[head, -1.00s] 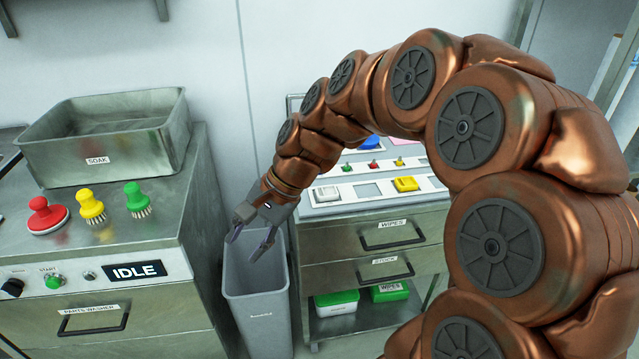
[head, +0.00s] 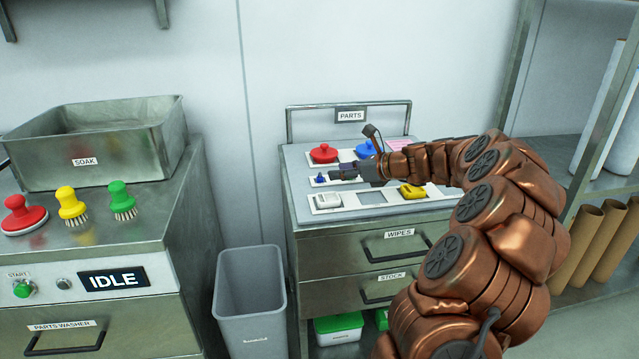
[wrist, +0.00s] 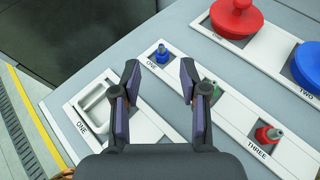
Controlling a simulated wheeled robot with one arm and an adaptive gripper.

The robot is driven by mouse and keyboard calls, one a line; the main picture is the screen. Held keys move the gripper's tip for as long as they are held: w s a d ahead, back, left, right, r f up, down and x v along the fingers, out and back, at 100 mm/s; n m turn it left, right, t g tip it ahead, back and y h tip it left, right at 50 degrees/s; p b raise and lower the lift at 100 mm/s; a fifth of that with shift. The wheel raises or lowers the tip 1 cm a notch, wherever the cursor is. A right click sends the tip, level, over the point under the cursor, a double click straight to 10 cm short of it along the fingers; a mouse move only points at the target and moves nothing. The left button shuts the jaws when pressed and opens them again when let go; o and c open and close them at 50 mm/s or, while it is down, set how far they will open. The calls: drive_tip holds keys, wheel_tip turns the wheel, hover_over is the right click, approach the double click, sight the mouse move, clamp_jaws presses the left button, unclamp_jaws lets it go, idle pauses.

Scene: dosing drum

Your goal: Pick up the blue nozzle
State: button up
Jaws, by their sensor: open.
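The blue nozzle (wrist: 161,53) stands upright in the first slot of a narrow white strip on the parts bench. In the head view the blue nozzle (head: 320,178) shows just left of my gripper (head: 338,172). My gripper (wrist: 160,76) is open and empty. In the wrist view its fingertips lie on either side of the nozzle's column in the picture, with the nozzle a little beyond them, apart from both. A green nozzle (wrist: 210,87) is partly hidden behind the right finger. A red nozzle (wrist: 268,134) stands farther right, in the slot marked THREE.
A red lid-like part (wrist: 237,16) and a blue one (wrist: 309,67) stand behind the strip. A white part (wrist: 93,106) sits in front, with a yellow part (head: 412,191) farther right. A grey bin (head: 250,300) stands left of the bench.

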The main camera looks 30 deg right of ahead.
sight(323, 183)
drive_tip(key=shift+b+x, duration=0.35)
drive_tip(key=shift+x, duration=3)
drive_tip(key=shift+d, duration=0.1)
drive_tip(key=c, duration=0.8)
